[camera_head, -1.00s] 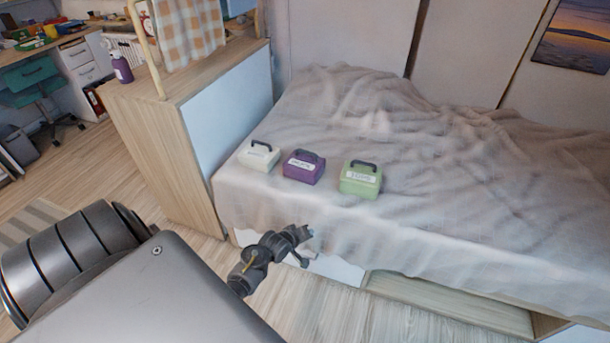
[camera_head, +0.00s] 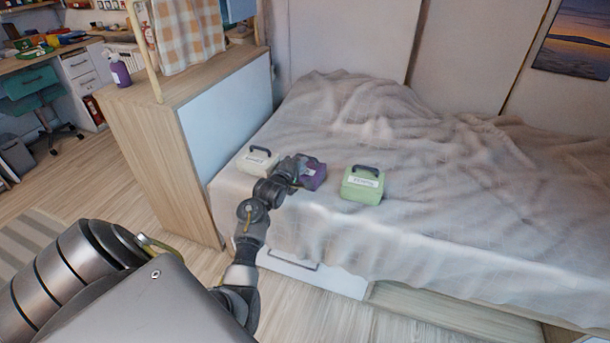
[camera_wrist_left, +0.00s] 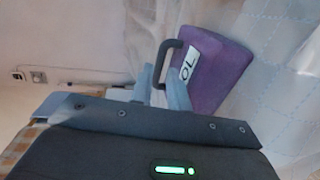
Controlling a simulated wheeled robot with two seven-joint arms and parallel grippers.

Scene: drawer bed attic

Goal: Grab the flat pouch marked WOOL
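Of the three small handled cases on the bed, the purple one (camera_head: 315,176) is in the middle. In the left wrist view, the purple case (camera_wrist_left: 222,72) has a white label whose visible letters read "OL"; the rest is hidden. It looks like a box with a dark handle (camera_wrist_left: 163,58) rather than a flat pouch. My left gripper (camera_head: 300,162) is at the purple case and covers part of it. In the wrist view, the left gripper's fingers (camera_wrist_left: 161,78) are apart, with part of the handle between or just beyond their tips. My right gripper is not in view.
A cream case (camera_head: 257,160) stands close by on the left, and a green case (camera_head: 362,185) on the right; their labels are too small to read surely. The rumpled blanket (camera_head: 460,190) is clear beyond them. A wooden cabinet (camera_head: 150,150) stands left of the bed.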

